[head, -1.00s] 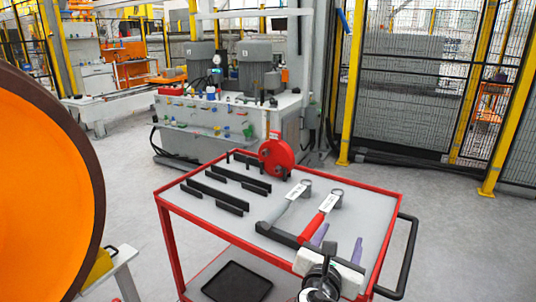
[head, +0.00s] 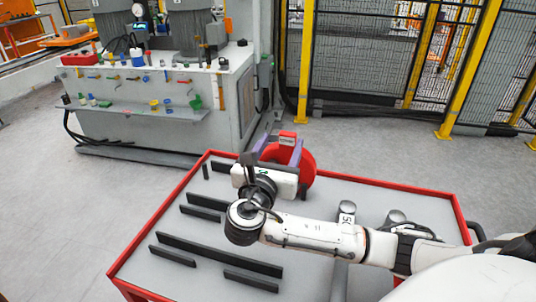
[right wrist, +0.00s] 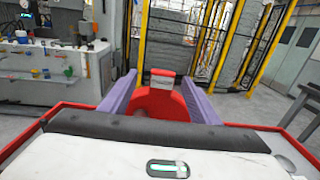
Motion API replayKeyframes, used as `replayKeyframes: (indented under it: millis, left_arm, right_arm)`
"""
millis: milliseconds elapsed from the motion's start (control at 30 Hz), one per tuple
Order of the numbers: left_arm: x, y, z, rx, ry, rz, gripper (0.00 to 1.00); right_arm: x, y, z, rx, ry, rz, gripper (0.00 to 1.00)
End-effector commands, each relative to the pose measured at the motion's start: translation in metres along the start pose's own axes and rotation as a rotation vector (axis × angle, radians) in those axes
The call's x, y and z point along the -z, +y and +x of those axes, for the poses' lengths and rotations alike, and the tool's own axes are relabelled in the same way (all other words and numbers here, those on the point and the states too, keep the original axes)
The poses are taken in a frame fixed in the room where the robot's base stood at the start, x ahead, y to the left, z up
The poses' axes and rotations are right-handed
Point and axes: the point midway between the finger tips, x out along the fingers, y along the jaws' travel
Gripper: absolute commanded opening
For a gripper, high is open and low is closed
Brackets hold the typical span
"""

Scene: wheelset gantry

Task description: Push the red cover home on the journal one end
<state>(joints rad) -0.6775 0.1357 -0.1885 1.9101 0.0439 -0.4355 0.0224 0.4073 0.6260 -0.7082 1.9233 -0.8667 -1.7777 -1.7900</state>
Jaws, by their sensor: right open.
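The red cover (head: 306,164) is a round red disc with a block-shaped grip (head: 287,138) on top. It stands upright at the far edge of the cart top in the head view. My right gripper (head: 275,140) is open, its purple fingers on either side of the cover. In the right wrist view the cover (right wrist: 158,104) shows between the two fingers (right wrist: 162,80); I cannot tell whether they touch it. The gripper and wrist partly hide the cover in the head view. The journal and my left gripper are not in view.
The red-rimmed cart (head: 150,238) carries several black bars (head: 220,254) at left and grey-headed tools (head: 347,212) behind my right arm. A grey machine bench (head: 215,92) stands beyond it. A yellow-posted fence (head: 304,65) is at the back. Floor at left is clear.

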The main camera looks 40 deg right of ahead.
Motion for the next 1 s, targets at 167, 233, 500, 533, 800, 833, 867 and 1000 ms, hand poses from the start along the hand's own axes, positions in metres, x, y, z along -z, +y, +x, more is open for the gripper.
replayKeyframes:
  millis: [167, 233, 500, 533, 800, 833, 867, 1000]
  left_arm:
    - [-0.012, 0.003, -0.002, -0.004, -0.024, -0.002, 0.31]
    - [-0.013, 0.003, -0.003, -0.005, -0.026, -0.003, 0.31]
    - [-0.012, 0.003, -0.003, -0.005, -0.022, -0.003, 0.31]
    - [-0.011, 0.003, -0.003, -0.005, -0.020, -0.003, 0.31]
    - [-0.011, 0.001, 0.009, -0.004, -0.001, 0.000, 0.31]
    - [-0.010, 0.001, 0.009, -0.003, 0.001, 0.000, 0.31]
    - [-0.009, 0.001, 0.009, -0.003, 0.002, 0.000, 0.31]
    - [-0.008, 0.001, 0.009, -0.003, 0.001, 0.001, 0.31]
  right_arm:
    - [-0.001, -0.001, 0.029, 0.004, -0.003, -0.001, 0.56]
    - [0.000, -0.001, 0.037, 0.004, -0.001, 0.000, 0.56]
    - [0.004, -0.001, 0.063, 0.005, -0.001, 0.000, 0.56]
    - [0.005, -0.001, 0.068, 0.005, -0.002, -0.001, 0.56]
    - [0.009, -0.001, 0.095, 0.001, 0.001, 0.002, 0.56]
    - [0.009, -0.001, 0.095, 0.000, 0.001, 0.002, 0.56]
    - [0.008, -0.001, 0.095, 0.000, 0.001, 0.001, 0.56]
    - [0.007, -0.001, 0.095, 0.000, 0.001, 0.001, 0.56]
